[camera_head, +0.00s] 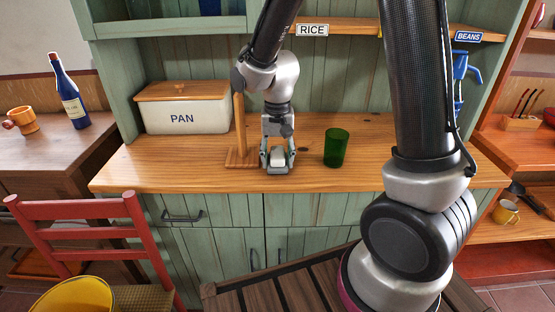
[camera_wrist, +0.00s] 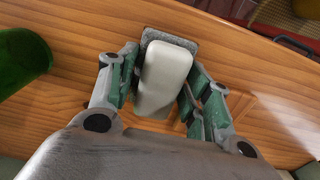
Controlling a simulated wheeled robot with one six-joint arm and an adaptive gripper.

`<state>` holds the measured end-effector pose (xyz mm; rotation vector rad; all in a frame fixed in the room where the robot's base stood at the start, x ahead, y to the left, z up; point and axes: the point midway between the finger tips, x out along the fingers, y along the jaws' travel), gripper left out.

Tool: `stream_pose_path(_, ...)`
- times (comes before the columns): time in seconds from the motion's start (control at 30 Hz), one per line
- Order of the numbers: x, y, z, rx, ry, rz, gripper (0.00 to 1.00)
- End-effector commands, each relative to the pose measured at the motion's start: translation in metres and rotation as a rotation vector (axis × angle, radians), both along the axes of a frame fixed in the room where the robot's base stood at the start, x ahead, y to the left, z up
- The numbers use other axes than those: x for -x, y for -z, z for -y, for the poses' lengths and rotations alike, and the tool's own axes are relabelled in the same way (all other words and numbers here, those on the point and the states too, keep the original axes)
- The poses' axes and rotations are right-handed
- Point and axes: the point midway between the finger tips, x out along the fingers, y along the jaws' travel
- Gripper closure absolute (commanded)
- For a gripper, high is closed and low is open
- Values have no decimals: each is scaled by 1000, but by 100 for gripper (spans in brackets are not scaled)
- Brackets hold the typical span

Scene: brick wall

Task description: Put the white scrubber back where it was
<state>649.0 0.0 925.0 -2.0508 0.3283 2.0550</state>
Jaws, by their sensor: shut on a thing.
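The white scrubber (camera_wrist: 165,75) is a pale rounded block with a grey pad showing at its far end in the wrist view. My gripper (camera_head: 278,160) is shut on it, one finger along each long side. In the head view the scrubber (camera_head: 278,155) shows small between the fingers, low over the front part of the wooden counter (camera_head: 205,177). I cannot tell whether it touches the counter. My gripper is just right of a wooden stand and left of a green cup.
The wooden stand (camera_head: 240,130) has an upright post close to my gripper's left. The green cup (camera_head: 335,147) stands to the right and also shows in the wrist view (camera_wrist: 22,60). A white PAN box (camera_head: 185,112) is behind left. A red chair (camera_head: 75,212) stands in front.

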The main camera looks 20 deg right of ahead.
Motion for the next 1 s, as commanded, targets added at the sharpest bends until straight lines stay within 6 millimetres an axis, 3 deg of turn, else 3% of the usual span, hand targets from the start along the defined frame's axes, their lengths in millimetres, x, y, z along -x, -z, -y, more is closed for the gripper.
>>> stream_pose_path(0.1, 0, 11, 0, 0, 0, 0, 77)
stream_pose_path(0.4, 0, 13, 0, -1, 0, 1, 77)
stream_pose_path(0.43, 0, 13, 0, -1, 0, 1, 45)
stream_pose_path(0.47, 0, 12, 0, -1, 0, 1, 42)
stream_pose_path(0.8, 0, 10, 0, 0, 0, 2, 42)
stream_pose_path(1.0, -1, -19, -1, -3, 0, 7, 42)
